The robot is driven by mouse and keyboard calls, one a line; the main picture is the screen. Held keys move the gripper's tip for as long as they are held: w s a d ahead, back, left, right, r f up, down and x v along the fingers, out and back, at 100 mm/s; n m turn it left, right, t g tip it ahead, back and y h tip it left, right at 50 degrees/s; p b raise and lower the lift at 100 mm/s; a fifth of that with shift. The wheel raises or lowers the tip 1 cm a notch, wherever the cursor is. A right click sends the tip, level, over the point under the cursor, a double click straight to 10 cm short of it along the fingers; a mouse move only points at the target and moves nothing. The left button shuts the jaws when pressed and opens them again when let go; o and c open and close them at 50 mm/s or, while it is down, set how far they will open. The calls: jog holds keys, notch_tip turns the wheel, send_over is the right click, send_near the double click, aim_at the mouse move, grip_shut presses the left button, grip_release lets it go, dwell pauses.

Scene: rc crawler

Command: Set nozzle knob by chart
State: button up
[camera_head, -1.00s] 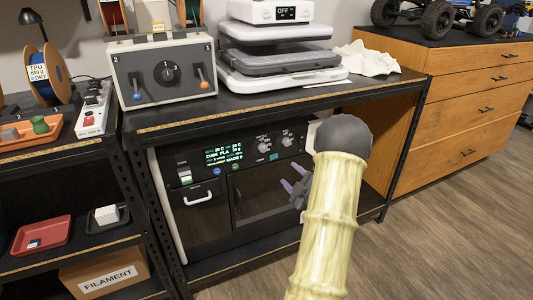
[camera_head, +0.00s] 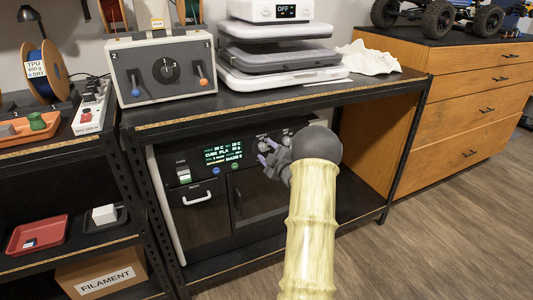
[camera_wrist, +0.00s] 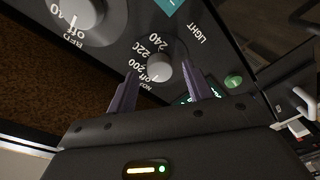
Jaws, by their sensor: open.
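The nozzle knob (camera_wrist: 160,68) is a small grey dial marked off, 200, 220 and 240 on the dark machine panel. Its pointer is too small to read surely. My gripper (camera_wrist: 160,80) is open, with one purple finger on each side of the knob; I cannot tell whether they touch it. In the head view my gripper (camera_head: 268,153) is at the upper front of the machine, beside its green-lit display (camera_head: 223,153), which reads CUBE PLA among smaller lines. No separate chart is clearly identifiable.
The bed knob (camera_wrist: 76,18) is close by, its mark towards off. A green button (camera_wrist: 234,81) lies to the right in the wrist view. The bench top (camera_head: 290,101) overhangs the machine. A grey control box (camera_head: 162,70) stands on it. The floor at right is clear.

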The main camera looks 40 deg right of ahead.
jog(key=shift+w, duration=0.4)
jog(key=c, duration=1)
jog(key=shift+o, duration=0.2)
jog(key=shift+m, duration=0.5)
jog(key=m+p, duration=0.1)
jog(key=m, duration=0.2)
jog(key=shift+m+p, duration=0.3)
jog(key=shift+p, duration=0.05)
jog(key=shift+s+f+m+t+p, duration=0.15)
jog(key=shift+m+p, duration=0.2)
jog(key=shift+m, duration=0.8)
jog(key=shift+w+f+m+t+p, duration=0.15)
jog(key=shift+m+p, duration=0.2)
jog(key=shift+m, duration=0.8)
jog(key=shift+s, duration=0.1)
